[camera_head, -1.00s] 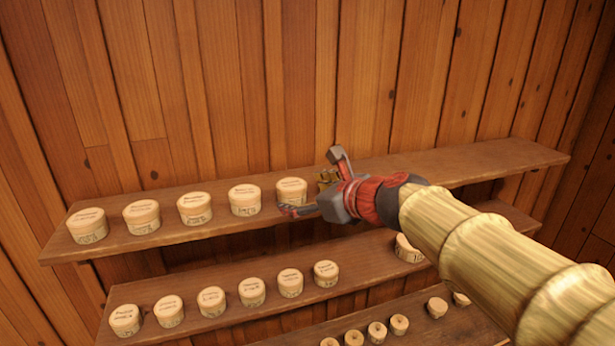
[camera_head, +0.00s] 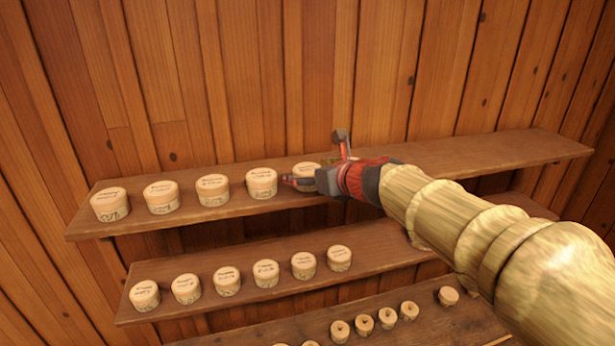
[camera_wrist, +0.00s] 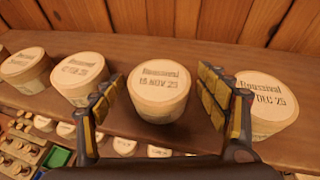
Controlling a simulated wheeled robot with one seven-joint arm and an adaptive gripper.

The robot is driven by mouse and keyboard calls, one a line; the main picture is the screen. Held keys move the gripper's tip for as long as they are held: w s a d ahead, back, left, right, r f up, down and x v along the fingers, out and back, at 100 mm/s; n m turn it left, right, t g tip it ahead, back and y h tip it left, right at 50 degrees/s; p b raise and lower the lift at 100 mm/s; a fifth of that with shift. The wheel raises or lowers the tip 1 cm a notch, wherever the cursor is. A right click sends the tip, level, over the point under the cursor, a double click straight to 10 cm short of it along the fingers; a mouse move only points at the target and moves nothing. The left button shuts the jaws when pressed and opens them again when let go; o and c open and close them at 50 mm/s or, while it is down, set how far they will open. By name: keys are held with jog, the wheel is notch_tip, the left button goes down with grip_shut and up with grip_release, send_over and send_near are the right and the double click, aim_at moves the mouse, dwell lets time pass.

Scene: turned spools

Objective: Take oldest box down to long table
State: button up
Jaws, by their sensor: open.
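Several round pale wooden boxes with lettered lids stand on the top shelf (camera_head: 480,155). In the wrist view a box marked 15 NOV 25 (camera_wrist: 158,88) stands upright between the spread fingers of my gripper (camera_wrist: 160,78). A box marked DEC 25 (camera_wrist: 268,102) is to its right, partly behind the right finger. A box (camera_wrist: 80,77) to its left has a date too blurred to read fully. In the head view my gripper (camera_head: 318,160) is open at the rightmost visible box (camera_head: 305,170), partly covering it. I cannot identify the long table for certain.
A lower shelf (camera_head: 240,250) holds a row of smaller boxes (camera_head: 265,272). A lower surface (camera_head: 420,328) holds small spools (camera_head: 365,323). The plank wall (camera_head: 290,80) is close behind. The top shelf's right part looks bare where my arm leaves it visible.

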jog(key=shift+s+r, duration=0.1)
jog(key=shift+c, duration=0.5)
jog(key=c, duration=1)
jog(key=shift+c, duration=0.4)
